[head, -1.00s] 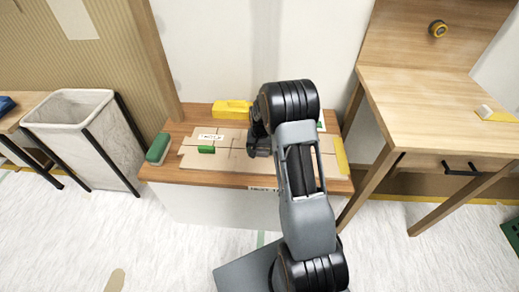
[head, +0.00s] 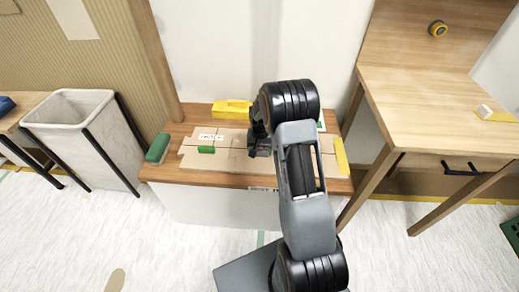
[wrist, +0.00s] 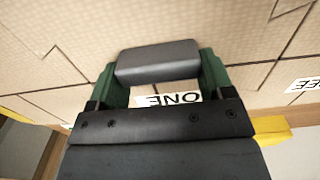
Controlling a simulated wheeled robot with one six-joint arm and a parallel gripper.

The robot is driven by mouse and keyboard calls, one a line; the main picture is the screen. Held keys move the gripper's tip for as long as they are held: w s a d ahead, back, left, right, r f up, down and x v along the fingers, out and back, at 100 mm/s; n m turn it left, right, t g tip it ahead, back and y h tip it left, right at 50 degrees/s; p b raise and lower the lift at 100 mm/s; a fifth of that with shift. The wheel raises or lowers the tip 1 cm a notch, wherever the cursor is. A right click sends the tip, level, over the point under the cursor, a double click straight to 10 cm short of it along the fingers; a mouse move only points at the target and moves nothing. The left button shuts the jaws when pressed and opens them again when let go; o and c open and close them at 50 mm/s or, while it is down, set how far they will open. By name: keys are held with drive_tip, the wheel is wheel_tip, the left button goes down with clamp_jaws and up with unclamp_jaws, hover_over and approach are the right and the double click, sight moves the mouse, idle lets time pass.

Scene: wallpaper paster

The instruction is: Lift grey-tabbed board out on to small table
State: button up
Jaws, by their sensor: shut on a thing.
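My gripper (head: 260,150) points down over the cardboard-coloured boards on the low wooden bench. In the wrist view its green fingers (wrist: 159,80) are shut on a grey tab (wrist: 158,62). The tab stands on the grey-tabbed board (wrist: 150,25), which looks level among its neighbours; I cannot tell whether it is raised. My arm hides part of it in the head view. A board with a green tab (head: 206,150) lies to the left. I cannot tell which is the small table; a wooden table (head: 430,105) stands at the right.
The low bench (head: 225,180) also holds a green block (head: 158,148), a yellow block (head: 232,108) and a yellow strip (head: 341,155). A pale bin (head: 85,125) stands at the left. The right table's top is mostly clear, with a small yellow-and-white item (head: 495,114) at its edge.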

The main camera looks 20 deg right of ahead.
drive_tip(key=shift+r+p, duration=1.1)
drive_tip(key=shift+r, duration=0.45)
drive_tip(key=shift+r, duration=0.1)
drive_tip(key=shift+r+p, duration=1.55)
drive_tip(key=shift+r, duration=0.35)
